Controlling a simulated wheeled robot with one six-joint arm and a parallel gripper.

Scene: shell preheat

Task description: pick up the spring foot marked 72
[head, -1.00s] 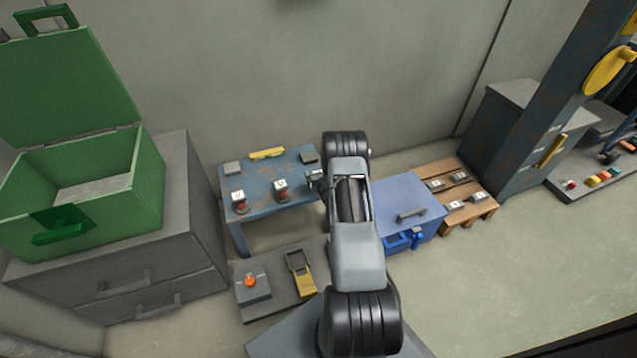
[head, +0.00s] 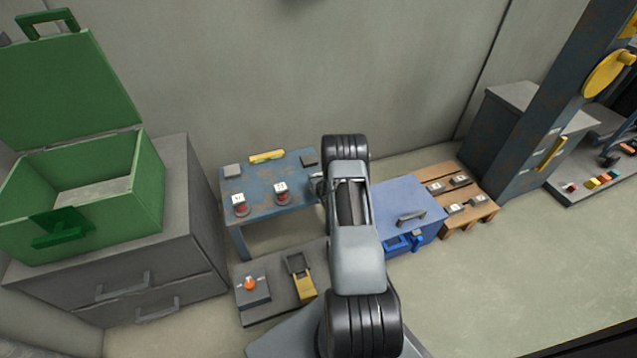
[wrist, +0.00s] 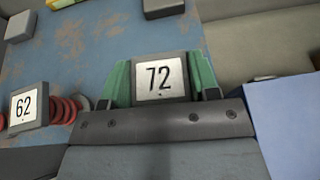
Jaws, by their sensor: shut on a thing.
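The spring foot marked 72 (wrist: 160,76) shows its dark-framed white label in the wrist view, upright and readable. My gripper (wrist: 161,92) is shut on it, with a green pad against each side. Its lower part is hidden behind the gripper, so I cannot tell whether it still touches the table. In the head view my arm hides it. A spring foot marked 62 (wrist: 26,106), with a red spring, stands to the left in the wrist view, apart from the gripper.
The worn blue table (head: 262,181) carries two spring feet (head: 240,203), a yellow piece (head: 267,156) and grey blocks. A blue box (head: 408,200) stands close on the right, with a wooden pallet (head: 468,216) beyond. An open green case (head: 150,185) is at the left.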

